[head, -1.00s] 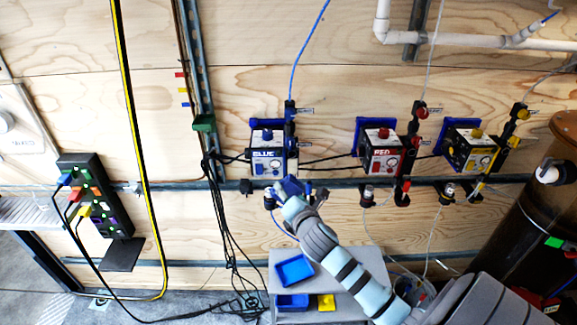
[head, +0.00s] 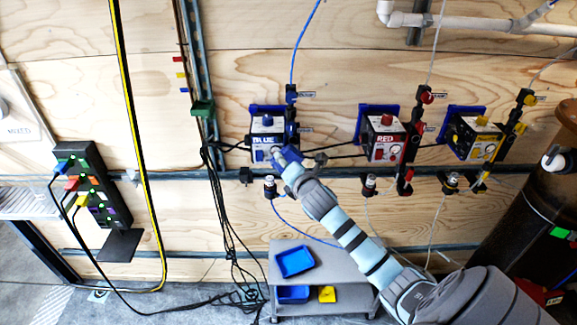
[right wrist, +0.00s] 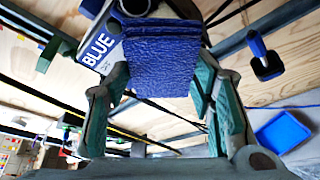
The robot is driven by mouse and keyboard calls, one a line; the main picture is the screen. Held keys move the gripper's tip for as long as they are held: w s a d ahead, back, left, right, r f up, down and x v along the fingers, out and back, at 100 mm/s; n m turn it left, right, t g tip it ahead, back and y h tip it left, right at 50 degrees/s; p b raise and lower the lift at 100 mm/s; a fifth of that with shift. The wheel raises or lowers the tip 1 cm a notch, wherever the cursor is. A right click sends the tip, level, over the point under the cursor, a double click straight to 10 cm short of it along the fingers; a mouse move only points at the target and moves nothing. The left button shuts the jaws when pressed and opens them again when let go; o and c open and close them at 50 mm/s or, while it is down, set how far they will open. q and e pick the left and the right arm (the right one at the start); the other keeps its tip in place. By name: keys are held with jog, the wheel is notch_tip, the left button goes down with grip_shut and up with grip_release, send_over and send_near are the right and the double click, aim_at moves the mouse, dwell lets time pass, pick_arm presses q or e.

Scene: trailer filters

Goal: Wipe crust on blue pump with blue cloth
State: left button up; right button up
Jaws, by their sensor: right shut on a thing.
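The blue pump (head: 268,132) is a white box with a "BLUE" label and a blue knob, mounted on the wall in the head view. Its label and white face (right wrist: 97,45) also show close up in the right wrist view. My right gripper (head: 284,158) is at the pump's lower right front. In the right wrist view, the gripper (right wrist: 165,85) is shut on the blue cloth (right wrist: 162,62), a textured blue block shape between its fingers. The cloth covers part of the pump's front and seems close to it; contact is not clear. I cannot make out the crust. My left gripper is not in view.
The red pump (head: 384,138) and yellow pump (head: 473,138) hang to the right. A grey cart (head: 340,270) below carries a blue tray (head: 295,261). Black cables (head: 228,215) hang left of the blue pump. A power strip (head: 88,190) stands at far left.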

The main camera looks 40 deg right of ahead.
aim_at(302, 160)
jog(key=shift+w+d, duration=0.55)
jog(key=shift+w, duration=0.25)
dwell(0.4)
jog(key=shift+s+d+p, duration=0.9)
jog(key=shift+s+d, duration=0.4)
jog(key=shift+d, duration=0.25)
jog(key=shift+w+d+p, duration=0.1)
jog(key=shift+p, duration=0.2)
jog(key=shift+w+a, duration=0.65)
jog(key=shift+a, duration=0.2)
jog(key=shift+w+a, duration=0.6)
jog(key=shift+a, duration=0.2)
jog(key=shift+p, duration=0.3)
